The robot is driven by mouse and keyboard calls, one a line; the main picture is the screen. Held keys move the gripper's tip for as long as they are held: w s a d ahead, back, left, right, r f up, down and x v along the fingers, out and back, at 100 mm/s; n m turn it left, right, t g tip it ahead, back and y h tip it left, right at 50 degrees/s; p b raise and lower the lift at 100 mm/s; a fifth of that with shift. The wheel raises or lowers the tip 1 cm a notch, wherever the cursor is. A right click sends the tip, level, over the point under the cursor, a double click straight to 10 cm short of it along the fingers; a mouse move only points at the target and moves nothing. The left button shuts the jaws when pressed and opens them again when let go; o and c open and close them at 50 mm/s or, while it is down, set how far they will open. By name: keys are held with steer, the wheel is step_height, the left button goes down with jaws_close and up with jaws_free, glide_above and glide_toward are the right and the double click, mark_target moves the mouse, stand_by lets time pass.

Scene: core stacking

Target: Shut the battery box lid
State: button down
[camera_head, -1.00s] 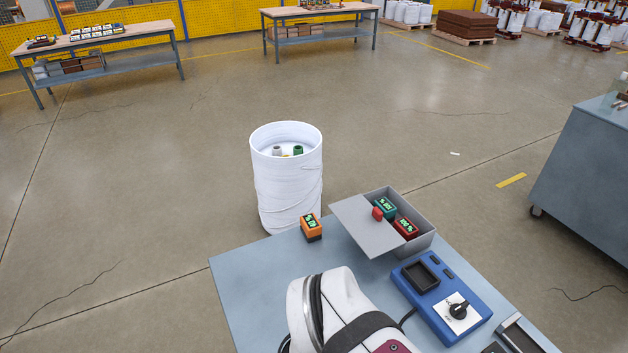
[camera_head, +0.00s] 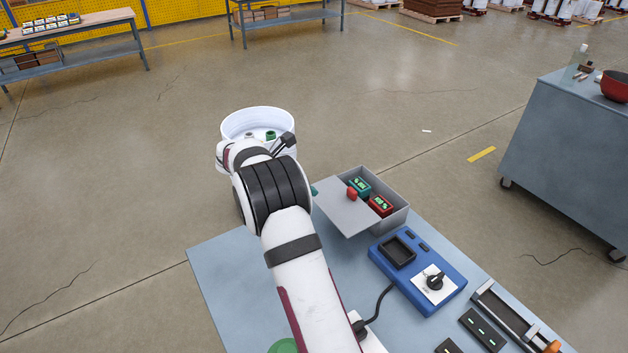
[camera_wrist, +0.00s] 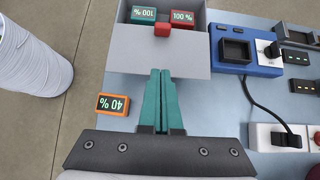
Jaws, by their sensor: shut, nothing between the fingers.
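The grey battery box (camera_head: 397,221) stands on the blue-grey table. Its flat lid (camera_head: 345,215) is partly open, slid off toward the left, and carries a red knob (camera_head: 352,193). In the open part a teal battery (camera_head: 361,185) and a red battery (camera_head: 380,205) show. In the wrist view, my gripper (camera_wrist: 160,72) has its teal fingers closed together and empty. The tips overlap the lid (camera_wrist: 195,58) near its outer edge in that picture, short of the knob (camera_wrist: 162,30); whether they touch it, I cannot tell.
An orange battery (camera_wrist: 113,104) stands left of my fingers. A white drum (camera_head: 258,120) is beyond the table's left corner. A blue device (camera_head: 418,274) with a black dial and cable sits right of the box. Bare table (camera_head: 215,265) lies at the left.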

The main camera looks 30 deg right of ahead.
mark_target(349, 197)
steer(key=x, duration=0.9)
steer(key=d, duration=0.2)
steer(key=shift+d, duration=0.95)
